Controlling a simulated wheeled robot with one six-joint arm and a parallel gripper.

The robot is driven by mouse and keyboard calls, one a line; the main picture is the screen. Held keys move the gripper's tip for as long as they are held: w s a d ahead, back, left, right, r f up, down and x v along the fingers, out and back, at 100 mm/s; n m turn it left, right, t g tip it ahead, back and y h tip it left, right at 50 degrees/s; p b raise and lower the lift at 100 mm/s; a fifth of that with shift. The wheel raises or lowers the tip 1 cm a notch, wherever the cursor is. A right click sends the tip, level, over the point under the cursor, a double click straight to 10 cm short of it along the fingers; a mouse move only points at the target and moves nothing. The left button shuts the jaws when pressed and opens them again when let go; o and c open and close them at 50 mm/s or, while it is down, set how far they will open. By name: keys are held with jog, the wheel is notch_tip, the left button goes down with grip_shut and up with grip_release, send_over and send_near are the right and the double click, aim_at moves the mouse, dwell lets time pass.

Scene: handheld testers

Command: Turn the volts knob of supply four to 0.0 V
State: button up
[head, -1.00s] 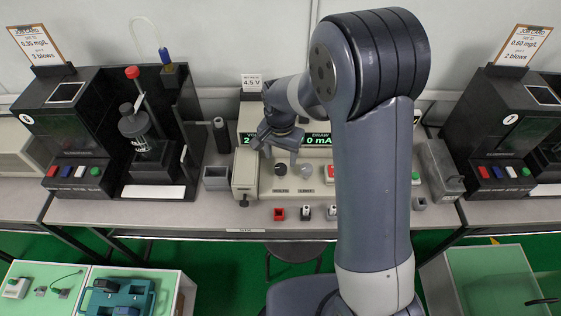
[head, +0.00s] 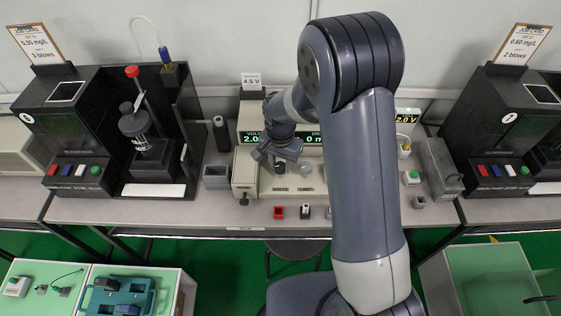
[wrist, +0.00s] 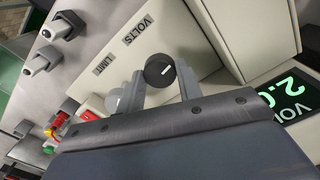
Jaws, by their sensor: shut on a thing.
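The supply is a cream box (head: 243,176) on the bench, partly hidden by my arm. Its green VOLTS display (head: 251,138) reads about 2.0; it also shows at the right of the wrist view (wrist: 290,92). The dark round volts knob (wrist: 159,70) has a white pointer line and sits by the VOLTS label. My gripper (wrist: 160,86) has one finger on each side of this knob and is shut on it. In the head view my gripper (head: 277,163) is at the front panel. The paler limit knob (wrist: 115,101) is beside the left finger.
Black testers stand on the left (head: 70,130) and right (head: 500,125).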

jog(key=c, duration=0.3)
jog(key=shift+c, duration=0.2)
jog(key=shift+n, duration=0.3)
jog(key=shift+n+b, duration=0.7)
jog(key=shift+n, duration=0.5)
jog(key=n+b, duration=0.1)
jog(key=n, duration=0.3)
jog(key=shift+n, duration=0.3)
jog(key=n+b, duration=0.1)
jog(key=n, duration=0.3)
jog(key=shift+n+b, duration=0.4)
jog(key=shift+n, duration=1.7)
